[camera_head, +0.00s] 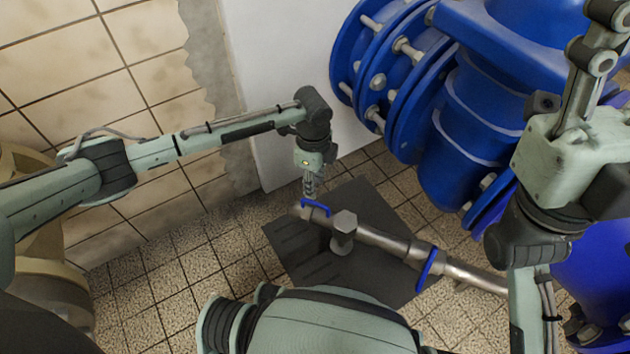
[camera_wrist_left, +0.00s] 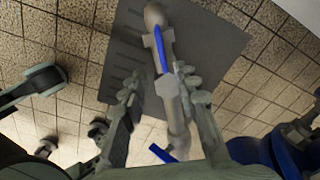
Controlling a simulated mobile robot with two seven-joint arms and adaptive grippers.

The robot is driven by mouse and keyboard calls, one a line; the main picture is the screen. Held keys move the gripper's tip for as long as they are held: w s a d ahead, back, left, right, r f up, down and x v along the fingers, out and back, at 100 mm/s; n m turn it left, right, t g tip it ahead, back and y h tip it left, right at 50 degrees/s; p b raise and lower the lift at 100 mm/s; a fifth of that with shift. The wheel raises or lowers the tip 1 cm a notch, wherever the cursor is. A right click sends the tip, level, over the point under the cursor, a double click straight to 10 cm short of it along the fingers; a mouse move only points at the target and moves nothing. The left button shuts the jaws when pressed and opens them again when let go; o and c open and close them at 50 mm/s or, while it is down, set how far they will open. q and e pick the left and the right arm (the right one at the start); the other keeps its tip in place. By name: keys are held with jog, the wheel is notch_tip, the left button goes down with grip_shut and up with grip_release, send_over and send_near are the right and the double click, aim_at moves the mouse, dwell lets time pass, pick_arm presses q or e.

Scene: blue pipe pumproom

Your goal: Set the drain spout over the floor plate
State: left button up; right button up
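The drain spout (camera_head: 385,240) is a metal pipe with blue levers and a short hexagonal-ended stub. It runs from the lower right, and its rounded free end lies across the dark floor plate (camera_head: 360,198) in the head view. How high it is above the plate cannot be told. My left gripper (camera_head: 309,190) points down near the blue lever (camera_head: 316,206) at the free end. In the left wrist view its fingers (camera_wrist_left: 160,85) are open, with the spout (camera_wrist_left: 173,105) seen between them; contact is unclear.
A big blue flanged pipe (camera_head: 480,100) stands at the right, close to the spout. A tiled wall (camera_head: 90,60) and a pale panel (camera_head: 275,50) are at the back. The tiled floor (camera_head: 190,280) is clear left of the plate.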

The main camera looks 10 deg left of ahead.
aim_at(315, 203)
pick_arm(q)
jog(key=shift+w+a+f, duration=0.15)
jog(key=shift+w+f, duration=0.05)
jog(key=shift+f, duration=0.1)
notch_tip(315, 203, down, 7)
jog(key=b, duration=0.3)
grip_shut()
